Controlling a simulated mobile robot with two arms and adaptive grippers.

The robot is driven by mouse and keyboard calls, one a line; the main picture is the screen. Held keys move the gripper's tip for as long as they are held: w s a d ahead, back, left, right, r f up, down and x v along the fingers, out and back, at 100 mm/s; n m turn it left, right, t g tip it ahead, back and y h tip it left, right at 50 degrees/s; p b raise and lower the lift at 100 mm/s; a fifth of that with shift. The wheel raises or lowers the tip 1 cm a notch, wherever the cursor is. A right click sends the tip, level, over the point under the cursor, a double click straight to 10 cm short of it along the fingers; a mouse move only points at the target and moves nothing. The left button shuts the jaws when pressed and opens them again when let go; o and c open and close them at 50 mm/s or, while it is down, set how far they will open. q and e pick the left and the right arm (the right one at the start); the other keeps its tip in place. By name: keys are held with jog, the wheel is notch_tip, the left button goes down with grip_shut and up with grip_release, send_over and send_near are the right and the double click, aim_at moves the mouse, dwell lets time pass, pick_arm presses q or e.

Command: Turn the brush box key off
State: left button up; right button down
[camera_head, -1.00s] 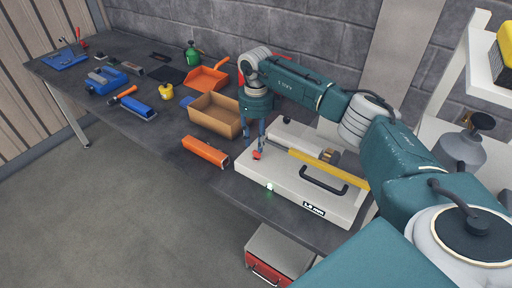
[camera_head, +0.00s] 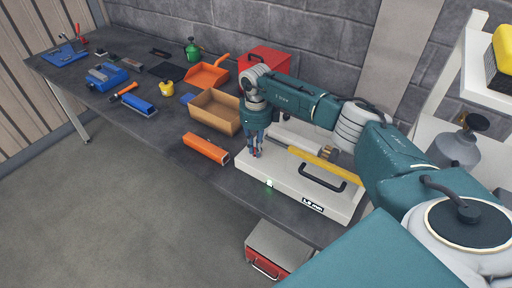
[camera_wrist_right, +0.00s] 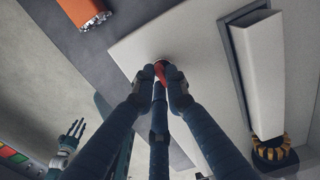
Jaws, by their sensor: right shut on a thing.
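The brush box is the off-white case (camera_head: 290,190) with a black handle on the near right end of the bench. Its red key (camera_wrist_right: 160,70) shows between the fingertips in the right wrist view. My right gripper (camera_head: 254,152) points down at the left part of the box top. In the right wrist view my right gripper (camera_wrist_right: 160,82) is shut on the red key; the fingers hide most of it. A small green light (camera_head: 269,184) glows on the box front. My left gripper (camera_wrist_right: 77,128) shows small at the lower left of the wrist view, fingers spread and empty.
A yellow bar and a grey roller lie along the box top. An orange block (camera_head: 206,148) and a cardboard tray (camera_head: 215,112) stand left of the box. A red case (camera_head: 265,62) is behind. A white shelf (camera_head: 480,90) rises at right.

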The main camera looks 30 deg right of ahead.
jog(key=shift+m, duration=0.3)
jog(key=m+b, duration=0.1)
jog(key=m, duration=0.2)
jog(key=shift+w, duration=0.1)
jog(key=m, duration=0.5)
jog(key=shift+w+m, duration=0.1)
jog(key=shift+m, duration=0.3)
jog(key=m, duration=0.4)
jog(key=shift+w+r+m, duration=0.1)
jog(key=shift+m, duration=0.2)
jog(key=shift+d+m, duration=0.15)
jog(key=shift+m, duration=2.05)
jog(key=c, duration=1.8)
grip_release()
jog(key=shift+o, duration=0.2)
